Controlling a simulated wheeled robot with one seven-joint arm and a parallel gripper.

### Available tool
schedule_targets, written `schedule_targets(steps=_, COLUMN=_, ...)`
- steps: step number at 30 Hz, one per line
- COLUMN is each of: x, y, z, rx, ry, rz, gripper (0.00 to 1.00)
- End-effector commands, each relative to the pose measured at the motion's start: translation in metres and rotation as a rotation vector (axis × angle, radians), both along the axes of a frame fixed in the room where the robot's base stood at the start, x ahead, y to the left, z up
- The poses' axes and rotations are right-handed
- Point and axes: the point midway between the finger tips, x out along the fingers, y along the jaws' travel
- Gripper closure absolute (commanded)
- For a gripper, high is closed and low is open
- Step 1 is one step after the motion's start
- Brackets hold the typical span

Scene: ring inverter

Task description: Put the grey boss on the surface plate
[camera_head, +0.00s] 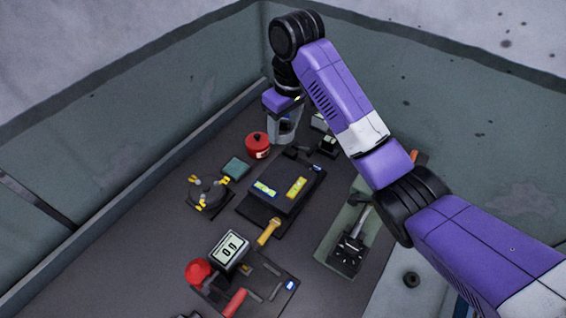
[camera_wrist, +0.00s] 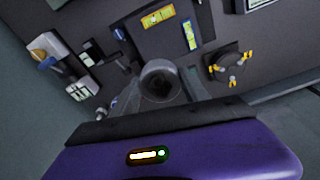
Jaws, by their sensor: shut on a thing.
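My gripper (camera_wrist: 160,92) is shut on a round grey ring-like piece, the grey boss (camera_wrist: 160,76), in the wrist view. In the head view my gripper (camera_head: 283,137) hangs over the far end of the bench; I cannot make out the boss apart from the fingers there. A dark flat block bearing two spirit levels, apparently the surface plate (camera_head: 288,176), lies nearer the camera than my gripper. It also shows at the top of the wrist view (camera_wrist: 172,42). The boss is apart from it in the wrist view.
A red round pot (camera_head: 257,146) and a teal block (camera_head: 236,168) stand left of my gripper. A dark fixture with yellow clamps (camera_head: 208,193) is further left. A display unit (camera_head: 229,250) stands in front. Small devices (camera_head: 328,146) stand right of my gripper, near the wall.

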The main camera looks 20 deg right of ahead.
Motion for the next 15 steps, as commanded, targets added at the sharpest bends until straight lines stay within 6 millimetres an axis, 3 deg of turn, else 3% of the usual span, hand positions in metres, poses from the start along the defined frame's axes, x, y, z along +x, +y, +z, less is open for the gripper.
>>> schedule_targets(steps=11, x=-0.001, y=0.002, z=-0.033, rx=0.002, ry=0.003, rz=0.000, gripper=1.00)
schedule_targets(steps=15, x=0.000, y=0.000, z=-0.059, rx=0.000, ry=0.000, rz=-0.001, gripper=1.00)
